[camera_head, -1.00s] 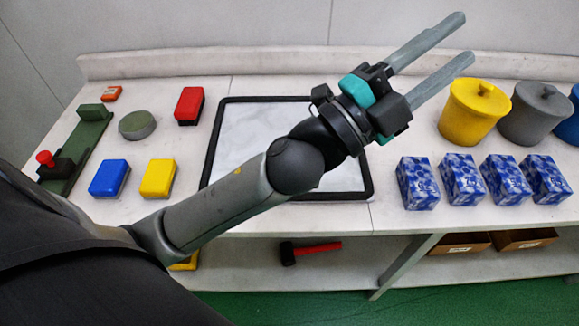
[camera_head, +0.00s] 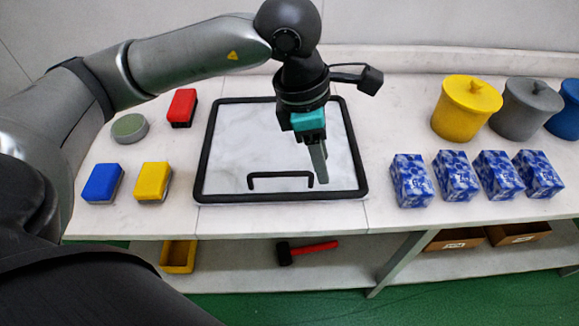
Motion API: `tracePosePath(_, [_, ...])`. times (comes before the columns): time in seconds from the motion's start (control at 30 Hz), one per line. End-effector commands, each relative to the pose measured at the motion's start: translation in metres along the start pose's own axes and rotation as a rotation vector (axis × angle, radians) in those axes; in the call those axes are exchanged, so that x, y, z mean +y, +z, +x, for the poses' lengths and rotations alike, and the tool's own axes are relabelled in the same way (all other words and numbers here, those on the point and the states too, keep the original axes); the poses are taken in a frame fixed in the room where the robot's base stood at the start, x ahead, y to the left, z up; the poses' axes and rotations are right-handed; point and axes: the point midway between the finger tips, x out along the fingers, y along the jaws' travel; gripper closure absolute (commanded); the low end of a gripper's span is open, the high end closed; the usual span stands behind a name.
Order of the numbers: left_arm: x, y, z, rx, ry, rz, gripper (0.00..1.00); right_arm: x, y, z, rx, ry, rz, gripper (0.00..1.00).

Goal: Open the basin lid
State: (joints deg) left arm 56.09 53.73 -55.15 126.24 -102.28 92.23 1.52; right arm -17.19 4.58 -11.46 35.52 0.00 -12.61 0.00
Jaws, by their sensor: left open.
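The basin lid (camera_head: 240,150) is a pale marbled panel in a black rounded frame, lying flat in the middle of the bench. A black bar handle (camera_head: 280,175) stands near its front edge. My left gripper (camera_head: 318,165) points down over the lid, just behind and to the right of the handle's right end. Its fingers are open and empty, though they overlap in this view. I cannot tell how high the fingertips are above the lid. My right gripper is not in view.
Blue (camera_head: 103,184), yellow (camera_head: 153,182) and red (camera_head: 182,107) blocks and a round green-grey tin (camera_head: 130,128) stand left of the lid. Several blue patterned boxes (camera_head: 410,181) and lidded pots, one yellow (camera_head: 466,108), stand right. A mallet (camera_head: 306,251) lies on the lower shelf.

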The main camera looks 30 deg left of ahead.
Motion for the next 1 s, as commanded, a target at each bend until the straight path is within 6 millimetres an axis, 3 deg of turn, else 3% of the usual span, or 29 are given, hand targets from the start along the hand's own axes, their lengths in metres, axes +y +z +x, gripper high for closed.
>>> tracePosePath(0.03, [0.017,-0.017,-0.008,0.071,0.067,-0.013,0.53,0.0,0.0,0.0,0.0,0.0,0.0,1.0])
tracePosePath(0.13, [0.039,-0.041,-0.021,0.177,0.155,-0.036,0.53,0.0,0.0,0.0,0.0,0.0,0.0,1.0])
tracePosePath(0.37, [0.054,-0.061,-0.025,0.258,0.214,-0.059,0.53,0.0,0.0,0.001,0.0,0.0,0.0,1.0])
tracePosePath(1.0, [0.077,-0.091,0.092,0.254,0.21,-0.057,0.53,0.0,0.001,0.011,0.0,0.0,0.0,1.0])
